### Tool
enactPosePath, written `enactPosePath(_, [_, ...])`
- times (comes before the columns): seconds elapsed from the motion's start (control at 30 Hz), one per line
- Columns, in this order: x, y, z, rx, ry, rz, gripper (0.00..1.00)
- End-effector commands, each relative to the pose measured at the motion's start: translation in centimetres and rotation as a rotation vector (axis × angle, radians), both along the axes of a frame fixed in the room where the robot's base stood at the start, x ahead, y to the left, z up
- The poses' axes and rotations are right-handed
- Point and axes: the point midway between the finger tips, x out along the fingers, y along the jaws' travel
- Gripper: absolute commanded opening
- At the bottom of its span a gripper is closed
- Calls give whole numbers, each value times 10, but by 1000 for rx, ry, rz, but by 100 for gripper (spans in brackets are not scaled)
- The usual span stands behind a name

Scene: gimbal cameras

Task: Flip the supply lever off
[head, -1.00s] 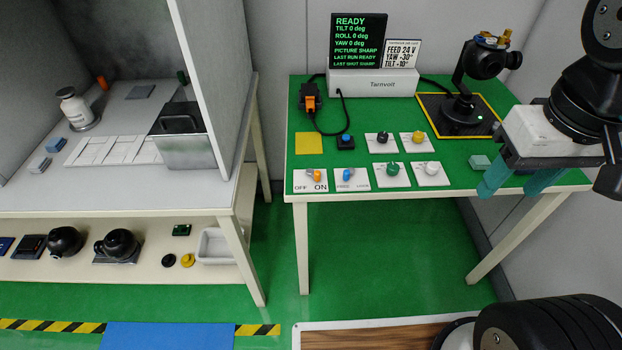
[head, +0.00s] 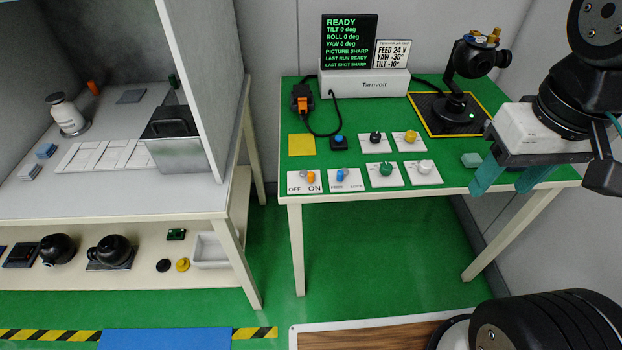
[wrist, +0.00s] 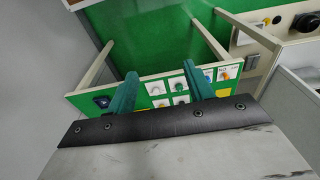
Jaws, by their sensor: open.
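The supply lever (head: 310,176) is an orange lever on a white plate marked OFF and ON, at the table's front left in the head view. It leans toward the ON side. It also shows small in the wrist view (wrist: 223,76). My gripper (head: 500,182) has teal fingers and is open and empty. It hangs at the right end of the green table, far to the right of the lever. In the wrist view my fingers (wrist: 155,90) point toward the table.
A plate with a blue lever (head: 343,176) sits right of the supply plate. Several knobs, such as the green knob (head: 386,168), stand between it and my gripper. A display (head: 350,42) reads READY.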

Motion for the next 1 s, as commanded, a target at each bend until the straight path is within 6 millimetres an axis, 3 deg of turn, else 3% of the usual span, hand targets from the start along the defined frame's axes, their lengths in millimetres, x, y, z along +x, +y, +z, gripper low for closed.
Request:
enactPosePath(0.03, [0,0,0,0,0,0,44])
enactPosePath(0.2, [2,-1,-6,0,32,-3,0])
enactPosePath(0.37, [13,0,-21,11,127,-12,0])
enactPosePath(0.57, [39,16,-45,103,257,-72,0])
enactPosePath(1.0, [118,69,-109,376,486,-458,0])
